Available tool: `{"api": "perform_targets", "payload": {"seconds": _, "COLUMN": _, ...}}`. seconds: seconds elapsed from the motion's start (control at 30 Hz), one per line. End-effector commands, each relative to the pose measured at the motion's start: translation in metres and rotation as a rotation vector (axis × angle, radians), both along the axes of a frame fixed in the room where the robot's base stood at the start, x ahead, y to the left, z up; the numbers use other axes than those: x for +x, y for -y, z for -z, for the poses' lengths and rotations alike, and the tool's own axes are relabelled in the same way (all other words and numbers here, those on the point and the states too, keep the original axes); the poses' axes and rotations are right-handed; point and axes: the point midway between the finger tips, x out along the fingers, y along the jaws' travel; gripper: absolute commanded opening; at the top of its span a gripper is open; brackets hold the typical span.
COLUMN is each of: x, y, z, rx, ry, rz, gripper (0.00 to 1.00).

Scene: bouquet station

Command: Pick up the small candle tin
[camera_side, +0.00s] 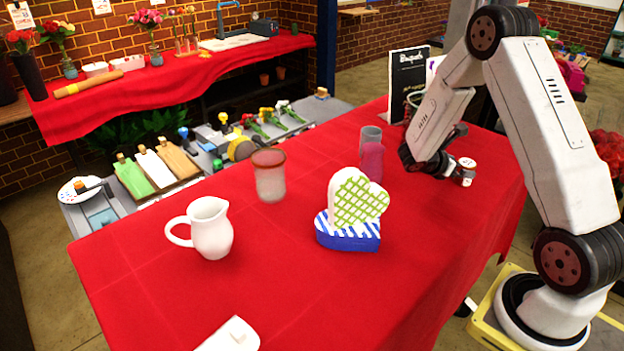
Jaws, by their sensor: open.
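A small round tin with a whitish top and a reddish mark (467,163) is at the right side of the red-covered table; it looks like the candle tin. My gripper (460,175) is low over the table right at this tin, reaching in from the left. Its jaws are open. The fingers are small and dark here, and I cannot tell whether they are around the tin or beside it. The tin's lower part is partly hidden by the gripper.
Left of my gripper stand a magenta cup (372,162) and a grey glass (370,135). Heart-shaped boxes (357,205), a frosted tumbler (269,178) and a white pitcher (211,230) stand further left. A black sign (408,75) stands behind. The tablecloth (440,235) is clear in front of the tin.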

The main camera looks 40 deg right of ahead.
Motion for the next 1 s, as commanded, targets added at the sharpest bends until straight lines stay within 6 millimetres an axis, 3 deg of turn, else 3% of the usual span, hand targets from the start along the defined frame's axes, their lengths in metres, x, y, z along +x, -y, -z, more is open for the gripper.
{"api": "perform_targets", "payload": {"seconds": 0.37, "x": -0.013, "y": 0.033, "z": 0.015, "rx": 0.002, "ry": 0.001, "rz": 0.001, "gripper": 1.00}}
{"api": "perform_targets", "payload": {"seconds": 0.9, "x": -0.014, "y": 0.035, "z": 0.016, "rx": 0.002, "ry": 0.001, "rz": 0.000, "gripper": 1.00}}
{"api": "perform_targets", "payload": {"seconds": 0.93, "x": -0.014, "y": 0.035, "z": 0.016, "rx": 0.002, "ry": 0.001, "rz": 0.000, "gripper": 0.94}}
{"api": "perform_targets", "payload": {"seconds": 1.0, "x": -0.014, "y": 0.035, "z": 0.016, "rx": 0.002, "ry": 0.001, "rz": 0.000, "gripper": 0.71}}
